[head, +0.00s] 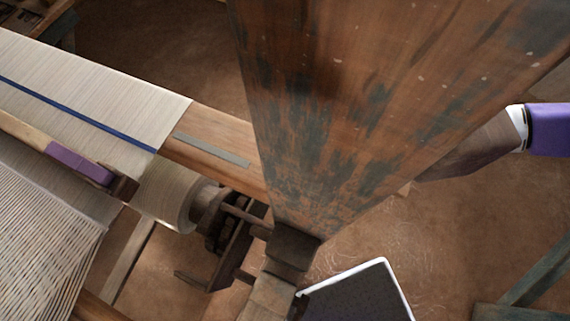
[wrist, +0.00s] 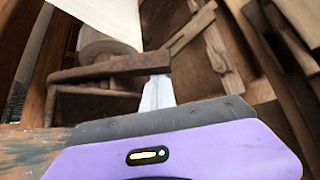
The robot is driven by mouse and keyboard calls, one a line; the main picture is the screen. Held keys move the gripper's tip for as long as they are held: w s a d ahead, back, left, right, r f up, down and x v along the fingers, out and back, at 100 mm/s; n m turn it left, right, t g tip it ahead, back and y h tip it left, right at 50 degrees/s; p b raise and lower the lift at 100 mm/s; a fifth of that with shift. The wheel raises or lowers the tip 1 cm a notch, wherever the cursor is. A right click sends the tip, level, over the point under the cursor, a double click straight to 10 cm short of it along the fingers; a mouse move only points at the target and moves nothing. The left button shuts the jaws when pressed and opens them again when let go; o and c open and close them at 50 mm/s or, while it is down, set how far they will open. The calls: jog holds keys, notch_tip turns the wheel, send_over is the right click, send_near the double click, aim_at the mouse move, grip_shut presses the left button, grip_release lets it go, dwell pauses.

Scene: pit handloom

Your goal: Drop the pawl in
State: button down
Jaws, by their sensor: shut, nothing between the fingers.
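In the wrist view, my gripper (wrist: 157,82) is shut and empty, its pale fingertips at the end of a dark brown bar. This bar, which looks like the pawl (wrist: 108,69), crosses in front of the cloth roll's end; I cannot tell whether the fingers touch it. The toothed wheel (wrist: 100,57) is mostly hidden behind the bar, so whether a tooth is engaged cannot be seen. In the head view the dark toothed wheel (head: 216,232) sits at the roll's end, beside dark bars and pegs. My gripper is hidden there behind the broad post.
The wide worn post (head: 370,90) blocks much of the head view. The cloth roll (head: 165,196) and stretched cloth (head: 100,90) lie to the left. A wooden beam (head: 215,140) runs behind the post. Loose-looking wooden pieces (wrist: 190,30) show beyond my fingers. Brown floor (head: 480,230) is open at right.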

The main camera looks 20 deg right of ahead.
jog(key=shift+r, duration=0.1)
jog(key=w+d+r+p, duration=0.3)
jog(key=r+p, duration=0.4)
jog(key=p, duration=0.1)
jog(key=shift+r+n+h+p, duration=0.3)
jog(key=shift+h+p, duration=0.1)
jog(key=shift+w+r+t, duration=0.1)
jog(key=shift+t, duration=0.2)
jog(key=b+v, duration=0.1)
jog(key=v, duration=0.6)
jog(key=shift+s+d+b, duration=0.25)
jog(key=shift+s+b, duration=0.05)
